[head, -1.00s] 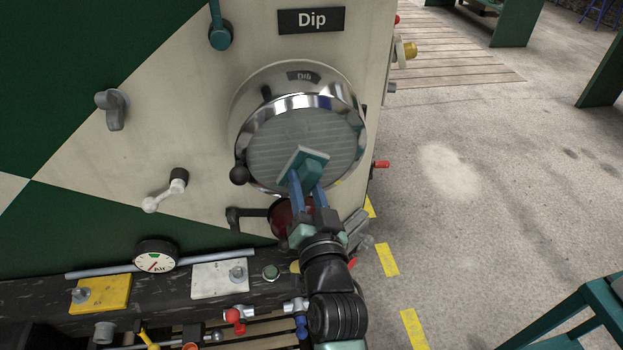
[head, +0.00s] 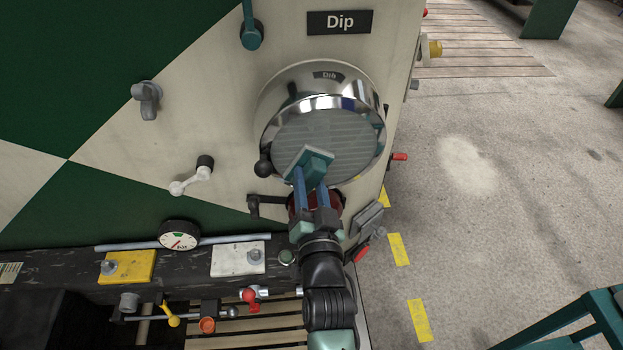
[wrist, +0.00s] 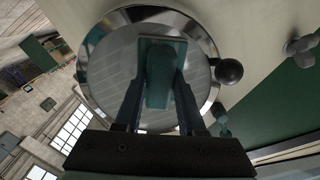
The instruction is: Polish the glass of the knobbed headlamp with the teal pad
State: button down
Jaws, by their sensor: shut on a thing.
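The headlamp (head: 335,125) is a round chrome housing with ribbed glass and a black knob (head: 263,166) at its lower left, on the cream panel under a "Dip" sign (head: 339,22). My gripper (head: 311,180) is shut on the teal pad (head: 310,160), a block with a flat plate. In the head view the pad lies over the lower left of the glass. In the wrist view the pad (wrist: 160,75) is in front of the ribbed glass (wrist: 118,62), and the knob (wrist: 229,70) is at right. I cannot tell whether the pad touches the glass.
A dark red round lamp (head: 328,203) sits just below the headlamp, partly behind my gripper. A black bent handle (head: 265,203), a white-armed crank (head: 190,180) and a gauge (head: 179,236) are to the left. Open floor (head: 500,220) lies to the right.

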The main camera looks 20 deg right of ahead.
jog(key=shift+s+d+f+b, duration=0.15)
jog(key=shift+d+b, duration=0.35)
jog(key=shift+b, duration=0.65)
jog(key=shift+d+b, duration=0.3)
jog(key=shift+b, duration=0.1)
jog(key=shift+s, duration=0.1)
jog(key=shift+s+d+r+b, duration=0.15)
jog(key=shift+d+r+b, duration=0.15)
jog(key=shift+d+b, duration=0.6)
jog(key=shift+a, duration=0.15)
jog(key=shift+s+f, duration=0.1)
jog(key=shift+s, duration=0.1)
